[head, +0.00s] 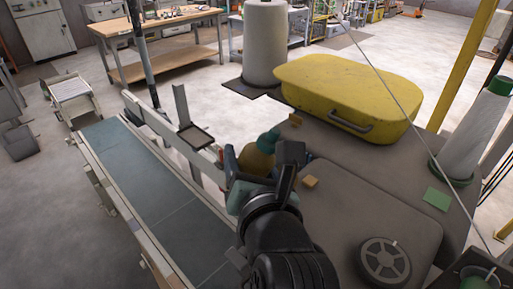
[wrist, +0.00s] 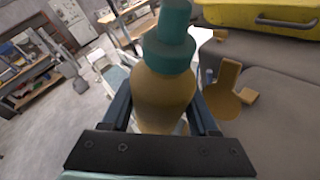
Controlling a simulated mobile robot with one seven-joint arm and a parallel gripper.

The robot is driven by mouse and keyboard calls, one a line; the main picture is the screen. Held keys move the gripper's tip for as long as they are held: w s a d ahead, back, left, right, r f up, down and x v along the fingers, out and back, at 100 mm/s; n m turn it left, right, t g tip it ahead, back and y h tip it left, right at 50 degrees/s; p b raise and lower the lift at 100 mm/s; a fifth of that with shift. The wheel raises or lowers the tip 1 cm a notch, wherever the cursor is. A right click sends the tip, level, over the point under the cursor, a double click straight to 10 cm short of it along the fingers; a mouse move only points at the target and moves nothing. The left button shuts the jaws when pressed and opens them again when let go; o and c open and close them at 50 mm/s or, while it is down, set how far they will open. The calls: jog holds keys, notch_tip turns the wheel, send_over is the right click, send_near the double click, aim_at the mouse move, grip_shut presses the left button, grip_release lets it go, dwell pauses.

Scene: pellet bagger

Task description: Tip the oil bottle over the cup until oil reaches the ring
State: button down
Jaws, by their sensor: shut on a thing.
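My gripper (head: 262,172) is shut on the oil bottle (head: 255,160), an amber bottle with a teal cap. In the wrist view the bottle (wrist: 165,92) stands between the two dark fingers of my gripper (wrist: 160,108), its cap pointing to the top of the picture. In the head view my arm hides part of the bottle. A brown-amber shape (wrist: 228,82) with a rounded lower end shows right of the bottle in the wrist view; I cannot tell whether it is the cup. No cup with a ring is clearly visible, and no oil stream shows.
A grey machine top (head: 370,215) carries a yellow lidded cover (head: 345,88), small orange blocks (head: 310,182) and a dark handwheel (head: 385,262). A conveyor (head: 150,195) runs along the left. A white thread cone (head: 475,130) stands at the right.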

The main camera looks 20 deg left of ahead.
jog(key=shift+s+a+f+m+t+y+b, duration=0.2)
jog(key=shift+a+f+m+y, duration=0.25)
jog(key=shift+a+m, duration=0.15)
jog(key=shift+s+a+f+m+t+y+b, duration=0.1)
jog(key=shift+s+a+f+m+y+b, duration=0.1)
jog(key=shift+a+f+m+y, duration=0.3)
jog(key=shift+s+a+f+m+t+y+b, duration=0.15)
jog(key=shift+a+m+t+b, duration=0.25)
jog(key=shift+m+b, duration=0.4)
jog(key=shift+w+a+m+t+y+b, duration=0.15)
jog(key=shift+a+m+t+b, duration=0.25)
jog(key=shift+m, duration=0.75)
jog(key=shift+s+a+f+m+t+y+b, duration=0.15)
jog(key=shift+a+m+t+y+b, duration=0.2)
jog(key=shift+m+b, duration=0.5)
jog(key=shift+r+p, duration=0.15)
jog(key=shift+p, duration=0.3)
dwell(1.9)
